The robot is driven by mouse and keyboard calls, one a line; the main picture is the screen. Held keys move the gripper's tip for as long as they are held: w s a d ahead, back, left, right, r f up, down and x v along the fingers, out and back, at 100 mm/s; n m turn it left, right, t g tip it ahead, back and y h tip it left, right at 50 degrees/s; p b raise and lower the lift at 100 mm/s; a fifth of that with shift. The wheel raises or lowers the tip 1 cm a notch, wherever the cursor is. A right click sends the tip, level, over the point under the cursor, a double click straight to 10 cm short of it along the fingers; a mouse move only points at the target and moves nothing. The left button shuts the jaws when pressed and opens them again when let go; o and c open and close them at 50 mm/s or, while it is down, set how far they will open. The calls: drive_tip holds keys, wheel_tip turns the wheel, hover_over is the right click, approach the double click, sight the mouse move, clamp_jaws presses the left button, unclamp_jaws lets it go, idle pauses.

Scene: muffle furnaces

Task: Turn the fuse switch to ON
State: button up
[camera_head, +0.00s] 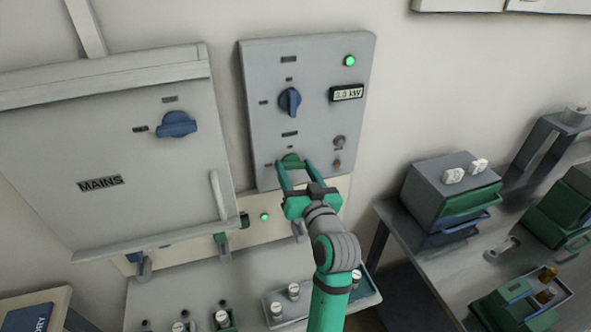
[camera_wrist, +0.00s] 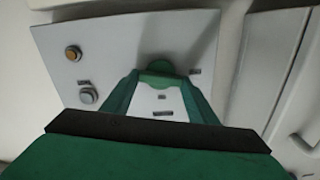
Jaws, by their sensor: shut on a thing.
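A grey wall panel (camera_head: 321,72) carries a blue rotary switch (camera_head: 290,101) in its upper half and a green rotary knob (camera_head: 291,160) near its bottom. My gripper (camera_head: 295,168) reaches up to the panel with one finger on each side of the green knob and is shut on it. In the wrist view the green knob (camera_wrist: 160,71) sits between the two green fingertips, close to the panel face. Its labels are too small to read, so I cannot tell which switch is marked as the fuse or the knob's exact position.
A grey MAINS cabinet (camera_head: 60,150) with a blue knob (camera_head: 177,125) stands left of the panel. A green lamp (camera_head: 349,61) glows beside a "kW" display (camera_head: 346,93). Below are a lit strip and a tray with small jars. A bench (camera_head: 420,237) with drawer boxes is on the right.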

drive_tip(key=m, duration=0.4)
drive_tip(key=shift+d+m, duration=0.1)
drive_tip(key=shift+m, duration=0.2)
drive_tip(key=m, duration=0.3)
drive_tip(key=shift+f+m, duration=0.1)
drive_tip(key=shift+m, duration=0.2)
drive_tip(key=m, duration=0.3)
drive_tip(key=shift+m, duration=0.3)
drive_tip(key=shift+d+f+m, duration=0.1)
drive_tip(key=shift+f+m, duration=0.05)
drive_tip(key=shift+m, duration=1.75)
drive_tip(key=o, duration=1)
drive_tip(key=shift+o, duration=0.2)
drive_tip(key=v, duration=1)
drive_tip(key=shift+s+d, duration=0.15)
drive_tip(key=shift+s, duration=0.2)
